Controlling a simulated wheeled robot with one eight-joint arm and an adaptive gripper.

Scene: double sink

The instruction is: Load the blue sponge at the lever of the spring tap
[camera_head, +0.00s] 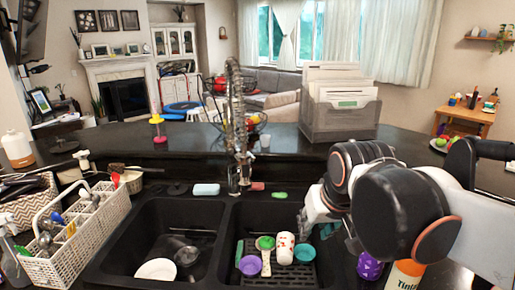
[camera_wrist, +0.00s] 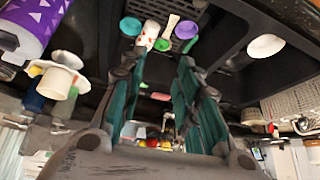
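A light blue sponge (camera_head: 206,189) lies flat on the black ledge behind the left basin, left of the tap's foot. The tall spring tap (camera_head: 238,120) stands behind the divider between the two basins; its lever is too small to make out. My gripper shows in the wrist view (camera_wrist: 160,70) with its two teal-padded fingers wide apart and nothing between the pads. In the head view it is at the right edge of the right basin, partly hidden by my arm, well right of the sponge. I cannot make out the blue sponge in the wrist view.
A reddish sponge (camera_head: 257,186) and a green one (camera_head: 280,195) lie right of the tap. The right basin holds cups and a brush (camera_head: 265,255). The left basin holds a white bowl (camera_head: 156,269). A white caddy (camera_head: 75,240) stands left; an orange bottle (camera_head: 404,275) stands right.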

